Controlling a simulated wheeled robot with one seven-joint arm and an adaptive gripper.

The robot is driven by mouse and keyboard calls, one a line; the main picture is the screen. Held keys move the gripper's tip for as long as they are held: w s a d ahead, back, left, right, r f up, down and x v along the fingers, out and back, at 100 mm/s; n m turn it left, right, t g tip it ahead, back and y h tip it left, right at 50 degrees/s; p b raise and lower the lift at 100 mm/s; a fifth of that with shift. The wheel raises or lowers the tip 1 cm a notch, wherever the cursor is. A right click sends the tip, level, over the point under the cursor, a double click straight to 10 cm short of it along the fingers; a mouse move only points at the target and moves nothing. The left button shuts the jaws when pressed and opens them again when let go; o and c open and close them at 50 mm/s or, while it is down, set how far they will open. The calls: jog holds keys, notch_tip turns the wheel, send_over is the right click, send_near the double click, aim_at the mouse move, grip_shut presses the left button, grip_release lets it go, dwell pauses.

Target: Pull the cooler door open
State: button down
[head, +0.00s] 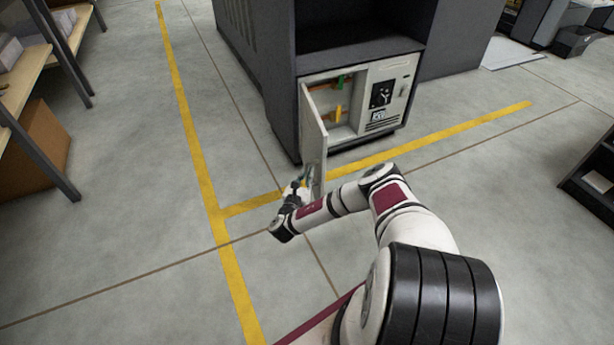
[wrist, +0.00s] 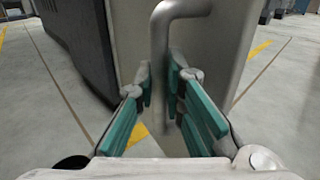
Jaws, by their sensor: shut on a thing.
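The cooler door (head: 313,140) is a pale panel standing open, swung out from the left side of the cooler (head: 385,92) in the dark cabinet. In the wrist view the door (wrist: 225,60) fills the upper middle, with a grey bar handle (wrist: 160,45) on its face. My gripper (head: 300,186) is at the door's outer edge, low in front of the cabinet. In the wrist view its teal-padded fingers (wrist: 163,95) are on either side of the handle's vertical bar, shut on it. The handle's lower end is partly hidden between the fingers.
Inside the open compartment are a green item (head: 340,82) and an orange-yellow item (head: 338,114). A dark cabinet (head: 255,70) surrounds the cooler. Shelving (head: 30,60) stands at the left and a dark unit (head: 592,185) at the right. The floor left of the door is clear, with yellow lines (head: 190,130).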

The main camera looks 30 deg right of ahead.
jog(key=shift+d, duration=0.1)
jog(key=c, duration=1.7)
grip_release()
jog(key=shift+o, duration=0.2)
jog(key=shift+r, duration=0.1)
